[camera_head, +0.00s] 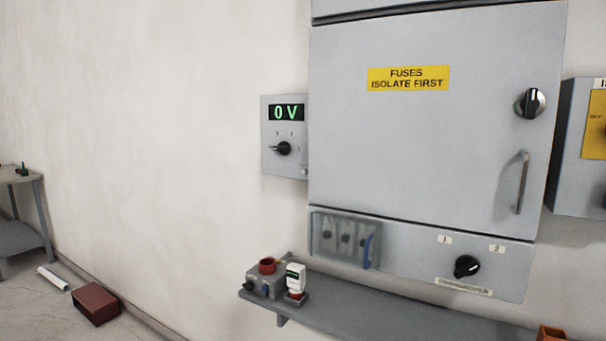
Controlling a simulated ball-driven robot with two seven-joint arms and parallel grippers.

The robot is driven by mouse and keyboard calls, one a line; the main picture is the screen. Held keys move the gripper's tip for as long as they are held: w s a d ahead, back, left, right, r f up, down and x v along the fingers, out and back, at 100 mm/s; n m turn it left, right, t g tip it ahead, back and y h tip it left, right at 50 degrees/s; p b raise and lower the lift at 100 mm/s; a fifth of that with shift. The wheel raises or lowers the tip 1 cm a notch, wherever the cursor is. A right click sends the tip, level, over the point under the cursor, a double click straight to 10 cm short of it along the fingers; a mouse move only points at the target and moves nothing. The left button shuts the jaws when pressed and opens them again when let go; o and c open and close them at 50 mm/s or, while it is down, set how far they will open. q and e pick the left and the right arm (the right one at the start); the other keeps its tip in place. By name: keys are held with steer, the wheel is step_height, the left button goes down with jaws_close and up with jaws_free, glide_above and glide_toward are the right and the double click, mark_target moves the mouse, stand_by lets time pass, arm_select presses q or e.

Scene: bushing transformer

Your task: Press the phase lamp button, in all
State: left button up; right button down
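No button labelled as a phase lamp button can be made out. A grey meter box (285,168) on the wall left of the cabinet has a green display (286,112) reading "0 V" and a black selector knob (284,148). A small round fitting shows at its lower right, too small to identify. The large grey cabinet (415,150) is closed and bears a yellow "FUSES ISOLATE FIRST" label (408,78). Its lower panel has a black rotary knob (467,266) below small "1" and "2" labels. Neither of my grippers is in view.
A grey shelf (400,317) under the cabinet holds a small grey box (264,286) with a red top and a white handheld device (295,277). An orange bin (551,333) is at right. A red box (95,303) lies on the floor near a bench (22,236).

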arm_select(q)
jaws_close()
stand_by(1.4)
